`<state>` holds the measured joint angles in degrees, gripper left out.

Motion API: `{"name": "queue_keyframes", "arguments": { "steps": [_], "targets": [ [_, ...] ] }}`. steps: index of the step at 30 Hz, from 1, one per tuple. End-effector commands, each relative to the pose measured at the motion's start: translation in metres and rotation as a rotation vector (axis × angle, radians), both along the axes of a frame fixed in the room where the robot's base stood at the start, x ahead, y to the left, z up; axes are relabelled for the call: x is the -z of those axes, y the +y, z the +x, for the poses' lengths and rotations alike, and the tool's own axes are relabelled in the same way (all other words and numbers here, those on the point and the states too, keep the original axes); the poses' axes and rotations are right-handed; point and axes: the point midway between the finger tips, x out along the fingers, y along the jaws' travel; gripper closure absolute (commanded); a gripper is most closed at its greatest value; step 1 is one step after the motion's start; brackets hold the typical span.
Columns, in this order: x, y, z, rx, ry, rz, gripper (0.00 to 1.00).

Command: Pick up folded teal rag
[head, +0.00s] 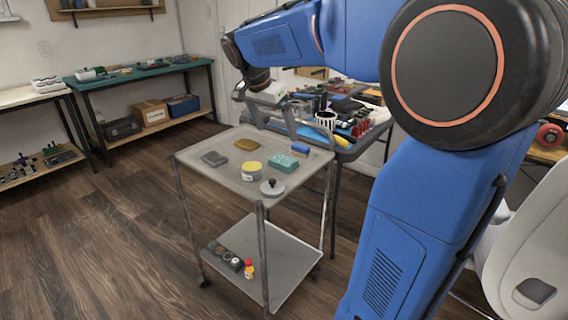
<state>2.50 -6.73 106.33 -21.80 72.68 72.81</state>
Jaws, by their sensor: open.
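The folded teal rag (283,163) lies flat on the top tray of a grey wheeled cart (225,182), right of the tray's middle. My gripper (279,129) is open, pointing down near the far edge of the cart top. It appears above and behind the rag in the head view, apart from it. Nothing shows between its fingers. The exact height of the fingertips over the tray is hard to tell.
Near the rag are a blue block-like item (300,149), a yellow round tin (252,171), a knobbed grey item (272,187), a brown pad (247,144) and a grey pad (215,158). A cluttered table (352,150) stands behind the cart. Open floor lies left.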

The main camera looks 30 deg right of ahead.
Motion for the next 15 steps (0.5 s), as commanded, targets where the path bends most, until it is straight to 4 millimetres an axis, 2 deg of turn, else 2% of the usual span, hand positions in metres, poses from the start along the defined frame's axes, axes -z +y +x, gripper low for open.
{"name": "queue_keyframes", "arguments": {
  "steps": [9,15],
  "targets": [
    [0.053,-0.020,0.007,-0.001,0.003,0.001,0.08],
    [0.076,-0.029,0.011,-0.001,0.002,0.000,0.08]
  ]
}}
